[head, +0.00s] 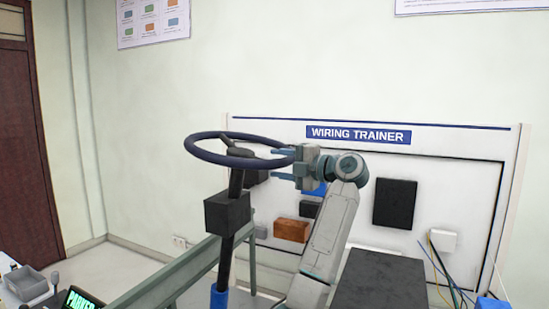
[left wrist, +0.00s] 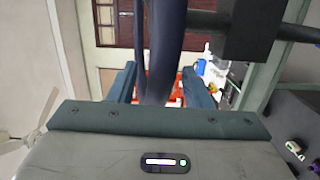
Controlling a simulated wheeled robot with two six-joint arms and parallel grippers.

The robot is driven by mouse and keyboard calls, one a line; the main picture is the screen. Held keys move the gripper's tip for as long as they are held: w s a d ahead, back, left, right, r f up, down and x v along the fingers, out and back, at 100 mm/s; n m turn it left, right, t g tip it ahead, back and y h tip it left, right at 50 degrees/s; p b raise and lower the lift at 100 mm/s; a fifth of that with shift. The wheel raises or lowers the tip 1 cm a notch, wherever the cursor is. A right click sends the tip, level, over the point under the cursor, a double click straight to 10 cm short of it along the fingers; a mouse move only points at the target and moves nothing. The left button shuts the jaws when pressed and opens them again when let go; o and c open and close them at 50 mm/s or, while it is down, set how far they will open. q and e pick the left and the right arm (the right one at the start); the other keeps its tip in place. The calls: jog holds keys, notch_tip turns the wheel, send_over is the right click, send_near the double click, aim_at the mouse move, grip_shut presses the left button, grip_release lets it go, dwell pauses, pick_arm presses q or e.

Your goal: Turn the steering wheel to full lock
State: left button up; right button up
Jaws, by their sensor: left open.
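The steering wheel (head: 214,157) has a dark blue rim and sits tilted on top of a black column, left of centre in the head view. My left gripper (head: 275,163) is at the right side of the rim, its fingers pointing left. It is open. In the left wrist view, the rim (left wrist: 160,70) passes between the two fingers of my left gripper (left wrist: 158,78). I cannot tell whether either finger touches it. My right gripper is not in view.
A black box (head: 228,211) is on the column below the wheel. A green-grey frame rail (head: 165,277) runs beside it. Behind stands the wiring trainer board (head: 450,168), with loose wires (head: 448,275) at the lower right. A grey tray (head: 32,284) is at the lower left.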

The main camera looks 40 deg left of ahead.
pick_arm(q)
jog(key=shift+s+a, duration=0.15)
jog(key=shift+a, duration=0.65)
jog(key=shift+c, duration=0.5)
grip_shut()
